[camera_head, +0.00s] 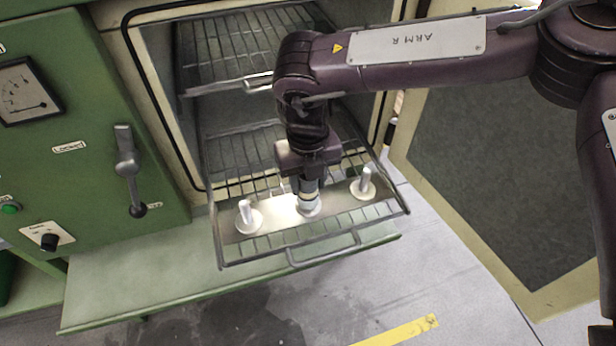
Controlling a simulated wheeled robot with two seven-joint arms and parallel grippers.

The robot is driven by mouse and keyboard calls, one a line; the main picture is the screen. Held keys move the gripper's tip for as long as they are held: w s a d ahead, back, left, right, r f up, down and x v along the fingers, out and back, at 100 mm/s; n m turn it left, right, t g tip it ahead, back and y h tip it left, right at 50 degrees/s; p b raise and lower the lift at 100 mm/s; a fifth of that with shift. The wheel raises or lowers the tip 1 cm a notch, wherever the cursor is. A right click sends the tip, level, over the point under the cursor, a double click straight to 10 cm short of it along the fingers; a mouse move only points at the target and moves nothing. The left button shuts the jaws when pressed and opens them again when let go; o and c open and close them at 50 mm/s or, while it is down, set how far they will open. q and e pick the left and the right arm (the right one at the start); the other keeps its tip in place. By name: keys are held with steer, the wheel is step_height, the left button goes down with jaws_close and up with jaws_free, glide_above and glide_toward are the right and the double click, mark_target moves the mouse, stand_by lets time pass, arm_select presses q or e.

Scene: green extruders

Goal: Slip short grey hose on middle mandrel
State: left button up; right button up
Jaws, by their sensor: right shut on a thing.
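A metal plate (281,222) with a row of three mandrel positions lies on a pulled-out wire rack. A bare white mandrel (246,213) stands upright at the left and another bare one (365,182) at the right. My right gripper (306,181) points down over the middle position and is shut on the short grey hose (309,198). The hose is upright, just above or on the middle mandrel's round base (309,210). The middle mandrel's pin is hidden, so I cannot tell how far the hose is over it. My left gripper is not in view.
The wire rack (236,263) juts from an open green oven, with a handle (324,251) in front. Another rack (243,45) sits higher inside. A green ledge (130,270) runs below, and the open door (500,160) stands at the right.

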steer(key=shift+f, duration=0.4)
steer(key=o, duration=1.2)
step_height(320, 180, up, 8)
steer(key=shift+f+b, duration=0.1)
steer(key=shift+b, duration=0.65)
